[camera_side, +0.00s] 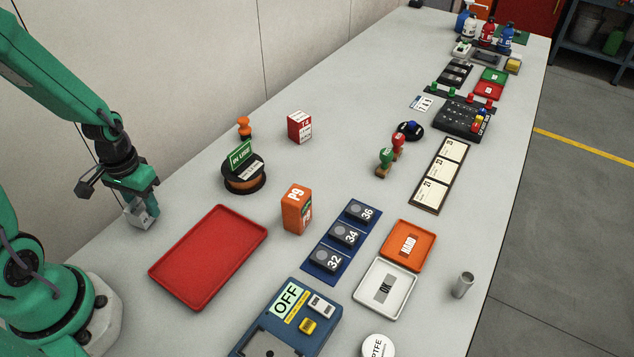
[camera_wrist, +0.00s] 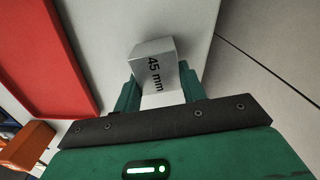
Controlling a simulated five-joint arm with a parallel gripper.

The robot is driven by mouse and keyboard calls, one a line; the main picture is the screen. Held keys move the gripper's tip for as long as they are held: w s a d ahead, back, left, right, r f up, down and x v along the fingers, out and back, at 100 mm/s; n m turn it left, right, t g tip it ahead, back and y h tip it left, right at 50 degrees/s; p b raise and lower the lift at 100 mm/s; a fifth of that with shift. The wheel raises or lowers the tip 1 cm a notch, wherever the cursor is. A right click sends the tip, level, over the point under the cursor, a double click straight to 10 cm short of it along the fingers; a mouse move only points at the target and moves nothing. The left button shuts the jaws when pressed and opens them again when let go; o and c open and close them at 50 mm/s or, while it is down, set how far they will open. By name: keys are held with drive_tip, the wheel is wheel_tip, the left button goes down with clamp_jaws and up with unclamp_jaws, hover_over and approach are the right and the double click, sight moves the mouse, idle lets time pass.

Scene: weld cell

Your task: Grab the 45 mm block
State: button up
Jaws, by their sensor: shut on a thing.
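The 45 mm block (camera_wrist: 154,62) is a small silver-grey metal block with "45 mm" in dark print on one face. It sits between the two green fingers of my gripper (camera_wrist: 158,92) in the wrist view, and the fingers are shut on it. In the side view the block (camera_side: 141,216) shows under my gripper (camera_side: 142,202) at the left, near the table's wall-side edge. It is at or just above the table top; I cannot tell whether it touches. The fingers hide part of it.
A red tray (camera_side: 209,257) lies just right of the block. An orange box (camera_side: 296,210), a black spool with a green sign (camera_side: 243,182) and a red-and-white box (camera_side: 299,127) stand farther right. The wall (camera_side: 180,60) runs along the table behind my arm.

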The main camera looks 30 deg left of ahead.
sight(141, 201)
drive_tip(key=shift+r, duration=1.5)
drive_tip(key=s+d+r, duration=0.2)
drive_tip(key=d+r, duration=0.5)
drive_tip(key=d, duration=0.4)
drive_tip(key=shift+s+d, duration=0.2)
